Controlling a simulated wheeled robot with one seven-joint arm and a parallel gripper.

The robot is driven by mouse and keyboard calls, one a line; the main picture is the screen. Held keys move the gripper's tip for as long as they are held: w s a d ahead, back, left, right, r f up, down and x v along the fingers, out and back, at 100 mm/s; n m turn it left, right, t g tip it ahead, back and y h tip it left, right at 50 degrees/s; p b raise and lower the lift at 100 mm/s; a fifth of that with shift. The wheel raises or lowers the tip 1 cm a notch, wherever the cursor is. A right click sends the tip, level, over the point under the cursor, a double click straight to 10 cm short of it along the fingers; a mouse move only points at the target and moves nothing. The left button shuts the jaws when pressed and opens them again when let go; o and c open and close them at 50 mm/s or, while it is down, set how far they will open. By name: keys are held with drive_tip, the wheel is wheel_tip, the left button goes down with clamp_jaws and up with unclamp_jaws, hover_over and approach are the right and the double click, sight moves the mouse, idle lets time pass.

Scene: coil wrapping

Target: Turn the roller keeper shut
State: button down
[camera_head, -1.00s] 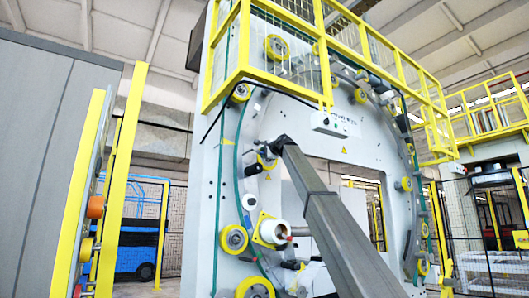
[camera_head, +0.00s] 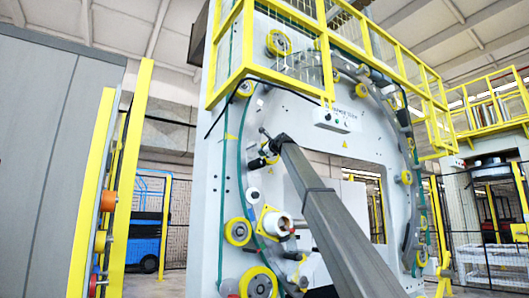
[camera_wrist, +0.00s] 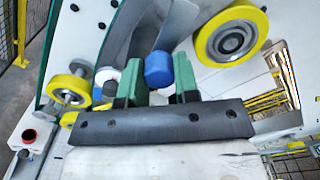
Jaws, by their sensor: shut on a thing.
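My gripper (camera_wrist: 157,88) shows in the wrist view with two green fingers on a dark bar. A blue rounded knob (camera_wrist: 159,70) stands between the fingers, and the gripper is shut on it. I take this knob for the keeper's handle; the rest of the keeper is hidden behind the fingers and bar. A white roll (camera_wrist: 104,75) shows just left of the left finger. In the head view my gripper (camera_head: 267,150) is small at the end of my grey arm, against the left side of the ring machine (camera_head: 210,190); its fingers are unclear there.
Yellow-rimmed rollers stand close by, at upper right (camera_wrist: 231,43) and left (camera_wrist: 70,90) in the wrist view. Yellow railing (camera_head: 300,85) crosses above in the head view. The ring's central opening is clear except for my arm.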

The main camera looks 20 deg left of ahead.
drive_tip(key=shift+s, duration=0.1)
idle(0.4)
drive_tip(key=c, duration=0.8)
unclamp_jaws()
drive_tip(key=shift+a, duration=0.1)
drive_tip(key=shift+c, duration=0.2)
drive_tip(key=shift+s, duration=0.1)
drive_tip(key=v, duration=1)
drive_tip(key=shift+d, duration=0.35)
drive_tip(key=shift+s, duration=0.1)
